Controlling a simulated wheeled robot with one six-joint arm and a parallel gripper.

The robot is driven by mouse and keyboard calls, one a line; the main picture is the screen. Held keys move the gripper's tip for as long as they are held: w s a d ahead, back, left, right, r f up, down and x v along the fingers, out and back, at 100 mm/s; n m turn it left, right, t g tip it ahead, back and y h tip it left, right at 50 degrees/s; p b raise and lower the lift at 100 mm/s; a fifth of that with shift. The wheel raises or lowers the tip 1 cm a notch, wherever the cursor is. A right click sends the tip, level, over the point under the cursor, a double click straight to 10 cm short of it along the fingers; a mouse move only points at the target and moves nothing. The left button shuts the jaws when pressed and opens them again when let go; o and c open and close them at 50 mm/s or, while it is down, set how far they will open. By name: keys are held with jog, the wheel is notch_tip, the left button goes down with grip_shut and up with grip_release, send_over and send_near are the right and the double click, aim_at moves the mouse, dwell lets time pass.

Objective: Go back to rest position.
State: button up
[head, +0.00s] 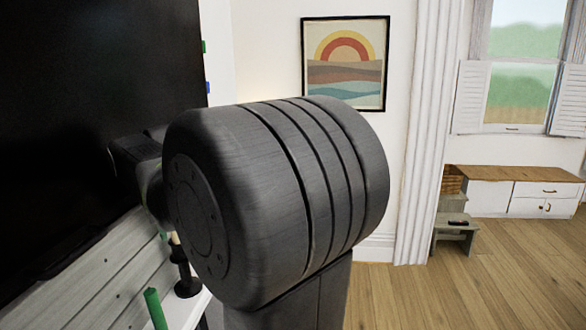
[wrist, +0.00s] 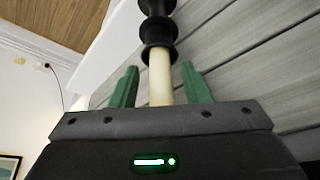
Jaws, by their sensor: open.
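My gripper (wrist: 159,70) is open, with its two green fingers apart in the wrist view. A cream candle (wrist: 160,80) in a black candlestick (wrist: 158,32) shows between the fingers, upside down in that view, with a gap on each side. I cannot tell how deep it is between them. In the head view, the black candlestick (head: 184,278) stands upright on a white ledge (head: 188,308), and part of the candle (head: 175,239) shows above it. The green fingers of my gripper (head: 157,268) show near it, while my arm link hides most of the rest.
A large black screen (head: 85,90) fills the left, above grey boards (head: 75,285). A framed sunset picture (head: 345,62) hangs behind. A small step stool (head: 456,233) with a dark item on it and a low cabinet (head: 510,192) stand right. The wooden floor (head: 480,290) at right is clear.

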jog(key=shift+d+r+b, duration=0.15)
jog(key=shift+r+b, duration=0.45)
jog(key=shift+r, duration=1.45)
jog(key=shift+f, duration=0.1)
